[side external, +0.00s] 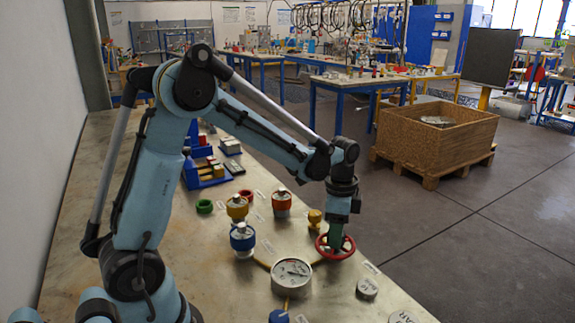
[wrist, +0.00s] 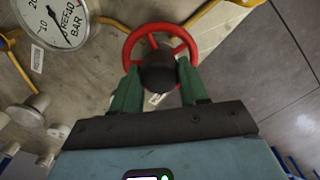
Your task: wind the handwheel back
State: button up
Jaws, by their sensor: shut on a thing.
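The red handwheel (side external: 335,247) lies at the right edge of the bench, beside the pressure gauge. It also shows in the wrist view (wrist: 136,38), with its spokes and a dark round hub (wrist: 159,72). My gripper (side external: 339,240) is over the wheel, pointing down. In the wrist view the green fingers of my gripper (wrist: 158,80) stand on either side of the dark hub and are shut on it. The hub hides part of the wheel's middle.
A round white gauge (side external: 291,273) sits close to the wheel, with yellow pipes running between them. Blue (side external: 243,240), orange (side external: 237,207) and red-topped (side external: 282,203) vessels stand to the left. A small yellow fitting (side external: 315,217) is close to my gripper. The bench edge drops off at the right.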

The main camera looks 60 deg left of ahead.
jog(key=shift+n, duration=0.3)
jog(key=n, duration=0.3)
jog(key=shift+n, duration=0.4)
jog(key=n, duration=1.3)
jog(key=o, duration=1.1)
jog(key=shift+c, duration=0.2)
